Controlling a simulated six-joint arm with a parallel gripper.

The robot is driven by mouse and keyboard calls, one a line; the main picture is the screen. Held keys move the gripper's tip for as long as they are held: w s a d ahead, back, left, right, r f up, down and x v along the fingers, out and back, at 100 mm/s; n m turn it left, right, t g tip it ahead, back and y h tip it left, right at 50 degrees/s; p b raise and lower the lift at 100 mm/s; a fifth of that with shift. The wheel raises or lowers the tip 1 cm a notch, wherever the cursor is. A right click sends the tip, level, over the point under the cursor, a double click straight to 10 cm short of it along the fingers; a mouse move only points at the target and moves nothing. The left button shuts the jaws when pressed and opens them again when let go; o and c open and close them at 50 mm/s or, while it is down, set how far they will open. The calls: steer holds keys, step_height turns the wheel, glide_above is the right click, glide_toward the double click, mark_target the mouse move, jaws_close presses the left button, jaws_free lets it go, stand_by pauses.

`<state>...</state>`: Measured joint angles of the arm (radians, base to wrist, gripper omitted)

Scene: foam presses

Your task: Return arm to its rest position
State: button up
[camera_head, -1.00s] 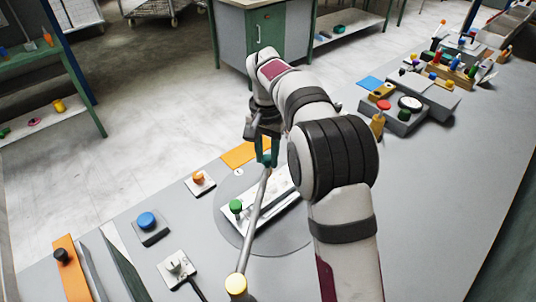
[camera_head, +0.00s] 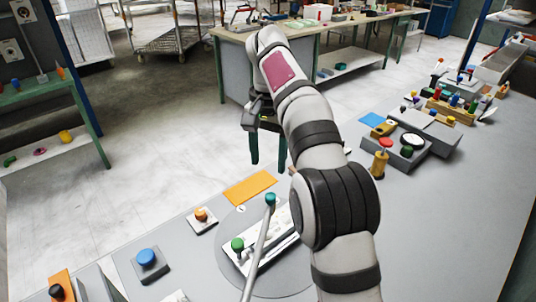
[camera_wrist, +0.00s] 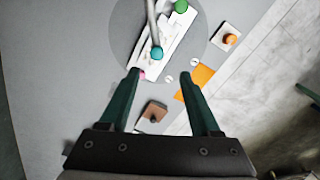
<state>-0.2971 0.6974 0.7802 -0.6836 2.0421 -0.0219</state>
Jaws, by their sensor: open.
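My gripper (camera_head: 268,165) is raised above the table in the head view, its two green fingers apart and pointing down, with nothing between them. In the wrist view my gripper (camera_wrist: 157,75) is also open and empty. A lever (camera_head: 258,245) with a teal knob (camera_head: 271,199) stands below and apart from the fingers. The teal knob also shows in the wrist view (camera_wrist: 156,54), ahead of the fingertips. The lever is over a white plate (camera_head: 285,222) with a green knob (camera_head: 237,244), on a round grey disc.
An orange button (camera_head: 201,214) and a blue button (camera_head: 147,257) sit left on the table. An orange sheet (camera_head: 250,188) lies behind the disc. Grey boxes with a red button (camera_head: 385,143) and several coloured knobs stand at right. The right foreground table is clear.

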steer(key=shift+r, duration=0.55)
steer(key=s+d+r, duration=0.2)
steer(key=s+d, duration=0.4)
steer(key=s, duration=0.2)
steer(key=s+d+f, duration=0.1)
steer(key=s+f, duration=0.2)
steer(key=s, duration=0.5)
steer(key=s+d+f+m+y, duration=0.1)
steer(key=s+f, duration=0.3)
steer(key=s, duration=0.5)
steer(key=s+d+f, duration=0.3)
steer(key=s+f, duration=0.1)
steer(key=s, duration=0.5)
steer(key=shift+s+f+y, duration=0.15)
steer(key=shift+f+y, duration=0.1)
steer(key=shift+y, duration=0.15)
